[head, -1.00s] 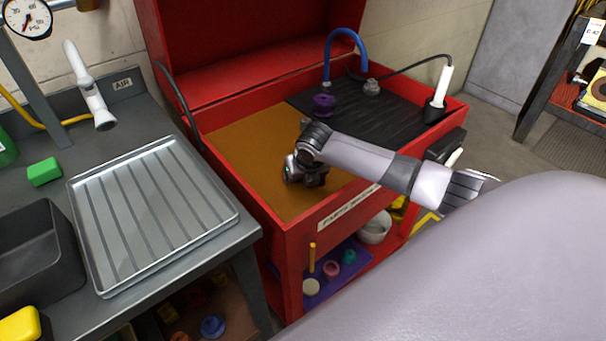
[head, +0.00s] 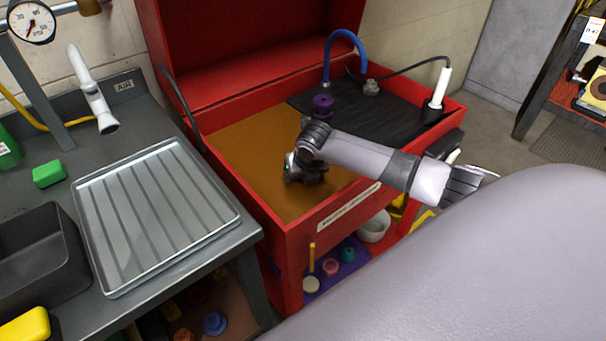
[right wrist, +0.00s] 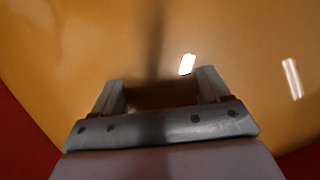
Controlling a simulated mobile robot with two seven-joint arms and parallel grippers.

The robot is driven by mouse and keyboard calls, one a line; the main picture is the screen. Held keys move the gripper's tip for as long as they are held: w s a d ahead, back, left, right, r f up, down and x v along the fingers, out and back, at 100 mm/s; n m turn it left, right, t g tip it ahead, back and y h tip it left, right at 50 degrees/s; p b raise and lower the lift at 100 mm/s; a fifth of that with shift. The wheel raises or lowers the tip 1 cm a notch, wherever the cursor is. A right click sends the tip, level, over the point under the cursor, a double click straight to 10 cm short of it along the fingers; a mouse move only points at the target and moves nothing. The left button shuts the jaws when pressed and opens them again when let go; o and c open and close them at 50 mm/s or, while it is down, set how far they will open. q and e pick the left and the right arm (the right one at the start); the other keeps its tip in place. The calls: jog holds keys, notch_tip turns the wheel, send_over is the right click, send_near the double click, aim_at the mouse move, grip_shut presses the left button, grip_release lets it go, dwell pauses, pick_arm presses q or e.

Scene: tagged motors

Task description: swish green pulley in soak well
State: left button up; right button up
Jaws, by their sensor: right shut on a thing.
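The soak well (head: 243,150) is the red-walled basin of amber liquid in the head view. My right gripper (head: 306,178) points down into the liquid near the well's front right part. In the right wrist view its two fingers (right wrist: 161,92) stand apart, their tips at or under the amber surface, with a dark brownish shape between them. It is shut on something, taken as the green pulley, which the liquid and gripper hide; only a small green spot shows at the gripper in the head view. My left gripper is out of view.
A black ribbed drainboard (head: 385,115) with a purple part (head: 322,105) adjoins the well at the back right. A ribbed metal tray (head: 150,215) and a green block (head: 48,173) are on the left bench. Small parts sit on a purple mat (head: 350,268) below.

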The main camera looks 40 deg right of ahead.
jog(key=shift+r+p, duration=0.85)
jog(key=shift+r, duration=0.2)
jog(key=shift+w+f+b, duration=0.1)
jog(key=shift+f+b, duration=0.8)
jog(key=shift+f, duration=0.95)
jog(key=shift+r+p, duration=1.85)
jog(key=shift+p, duration=0.2)
jog(key=shift+f+b, duration=1.1)
jog(key=shift+f, duration=0.75)
jog(key=shift+r+p, duration=1.1)
jog(key=shift+p, duration=0.05)
jog(key=shift+r, duration=0.7)
jog(key=shift+f+b, duration=1)
jog(key=shift+f, duration=0.75)
jog(key=shift+r+p, duration=1.1)
jog(key=shift+r, duration=0.65)
jog(key=shift+f+b, duration=1.15)
jog(key=shift+f, duration=0.65)
